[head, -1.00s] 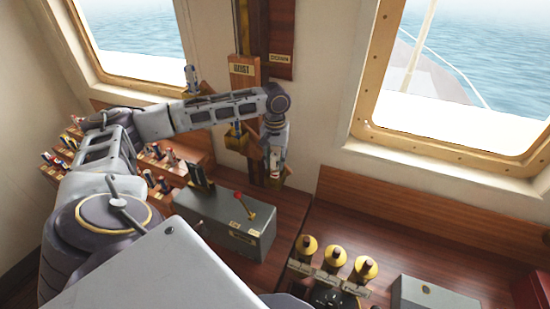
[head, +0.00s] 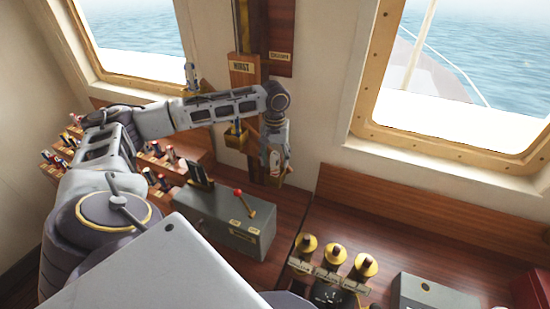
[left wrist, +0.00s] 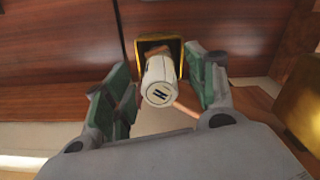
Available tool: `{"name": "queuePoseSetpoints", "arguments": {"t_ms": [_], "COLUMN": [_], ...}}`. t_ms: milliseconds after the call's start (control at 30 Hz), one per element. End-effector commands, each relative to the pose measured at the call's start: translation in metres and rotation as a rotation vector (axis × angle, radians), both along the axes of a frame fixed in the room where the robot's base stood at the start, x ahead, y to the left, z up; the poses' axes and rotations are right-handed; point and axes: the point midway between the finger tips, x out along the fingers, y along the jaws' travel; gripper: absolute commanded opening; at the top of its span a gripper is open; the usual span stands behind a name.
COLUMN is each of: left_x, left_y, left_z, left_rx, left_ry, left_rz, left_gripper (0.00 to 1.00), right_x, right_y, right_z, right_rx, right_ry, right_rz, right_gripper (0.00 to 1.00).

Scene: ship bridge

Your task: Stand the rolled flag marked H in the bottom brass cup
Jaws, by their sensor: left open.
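The rolled flag marked H (left wrist: 160,92) shows its white end with a black H toward the left wrist camera. Its far end is inside the square brass rim of a cup (left wrist: 178,48), and it looks slightly tilted there. My left gripper (left wrist: 168,86) is open, with one green-padded finger on each side of the flag and gaps between. In the head view my left gripper (head: 276,170) points down at the foot of the post, with part of the white and red flag (head: 274,160) between its fingers. The cup's lower part is hidden. My right gripper is not in view.
A higher brass cup (head: 236,139) hangs on the post below the HOIST plate (head: 243,68). Racks of rolled flags (head: 160,160) stand at the left. A grey lever box (head: 225,222) is in front, with brass knobs (head: 335,255) to the right.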

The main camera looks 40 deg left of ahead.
Motion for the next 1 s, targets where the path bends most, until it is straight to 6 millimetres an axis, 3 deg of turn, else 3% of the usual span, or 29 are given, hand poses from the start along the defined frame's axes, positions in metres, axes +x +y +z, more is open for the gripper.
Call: {"name": "queuePoseSetpoints", "arguments": {"t_ms": [367,1000], "left_x": [0.001,0.001], "left_y": [0.0,0.0], "left_z": [0.022,0.109], "left_rx": [0.0,-0.001], "left_ry": [-0.002,-0.003], "left_rz": [0.0,0.0], "left_gripper": [0.57,0.57], "right_x": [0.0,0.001], "right_y": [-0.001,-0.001], "right_z": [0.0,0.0], "right_rx": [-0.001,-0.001], "right_ry": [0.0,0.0], "right_rz": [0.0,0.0], "right_gripper": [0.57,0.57]}}
